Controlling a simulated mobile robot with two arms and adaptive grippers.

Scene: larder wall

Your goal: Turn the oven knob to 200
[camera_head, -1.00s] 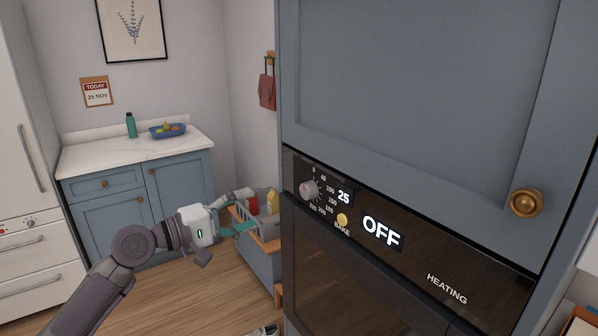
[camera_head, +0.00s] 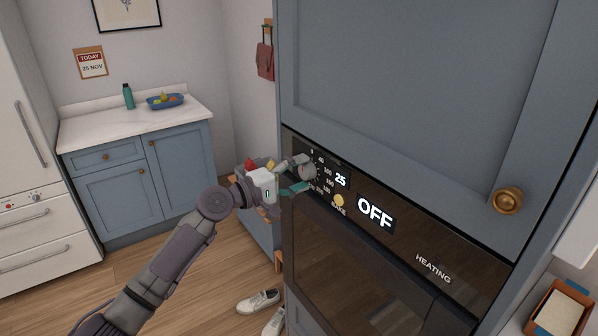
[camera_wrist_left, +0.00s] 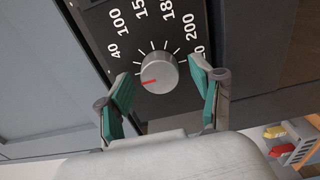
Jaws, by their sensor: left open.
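The grey oven knob (camera_wrist_left: 160,72) sits on the black control panel, inside a ring of white ticks and numbers. In the left wrist view its red mark points to the lower left, below the 40; the 200 is at the upper right. My left gripper (camera_head: 299,174) is at the knob in the head view and partly hides it and the dial. Its teal-padded fingers are open, one on each side of the knob, with gaps visible in the wrist view. The small display (camera_head: 341,179) reads 25 and the large display (camera_head: 375,213) reads OFF.
A blue cabinet door with a brass knob (camera_head: 507,200) is above the panel. White shoes (camera_head: 258,301) lie on the floor. A counter (camera_head: 90,133) stands at the back left.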

